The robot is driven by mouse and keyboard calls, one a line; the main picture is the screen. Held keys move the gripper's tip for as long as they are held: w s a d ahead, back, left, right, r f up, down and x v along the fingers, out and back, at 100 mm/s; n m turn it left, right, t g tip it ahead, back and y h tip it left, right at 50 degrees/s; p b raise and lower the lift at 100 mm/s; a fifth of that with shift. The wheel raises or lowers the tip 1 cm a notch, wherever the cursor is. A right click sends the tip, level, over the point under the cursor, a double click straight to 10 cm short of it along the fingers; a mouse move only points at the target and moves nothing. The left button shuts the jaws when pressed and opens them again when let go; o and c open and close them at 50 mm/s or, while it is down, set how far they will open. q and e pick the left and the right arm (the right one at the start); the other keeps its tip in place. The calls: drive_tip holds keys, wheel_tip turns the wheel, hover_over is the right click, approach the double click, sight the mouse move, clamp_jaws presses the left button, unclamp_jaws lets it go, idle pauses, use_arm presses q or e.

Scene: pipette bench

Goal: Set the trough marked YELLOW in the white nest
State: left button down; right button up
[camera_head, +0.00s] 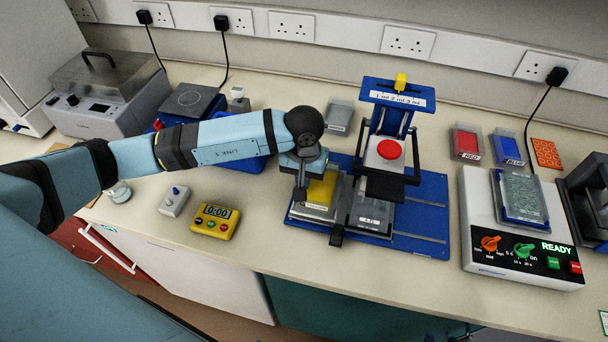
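The yellow trough (321,190) is in the head view, at the left part of the blue fixture. It lies over the pale nest (297,211), whose edges show around it. I cannot tell whether it is fully seated or slightly raised. My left gripper (302,186) points down at the trough's left back side, with a dark finger next to it. The wrist hides part of the trough and the other finger, so I cannot tell whether the gripper grasps it. No marking is readable on the trough. My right gripper is out of view.
The blue fixture (425,236) carries a press with a red button (389,149) right of the trough. A red trough (467,144) and a blue trough (508,148) stand behind a device (480,225) reading READY. A yellow timer (215,222) sits at left. Front bench is clear.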

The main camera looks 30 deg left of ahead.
use_arm(q)
drive_tip(key=shift+f+b, duration=0.3)
drive_tip(key=shift+b, duration=0.2)
drive_tip(key=c, duration=1.4)
unclamp_jaws()
drive_tip(key=shift+r, duration=0.1)
drive_tip(key=shift+o, duration=0.2)
drive_tip(key=shift+r, duration=0.1)
drive_tip(key=shift+r+p, duration=0.25)
drive_tip(key=shift+p, duration=0.3)
wheel_tip(320, 180, up, 12)
drive_tip(key=b, duration=0.2)
drive_tip(key=shift+f, duration=0.1)
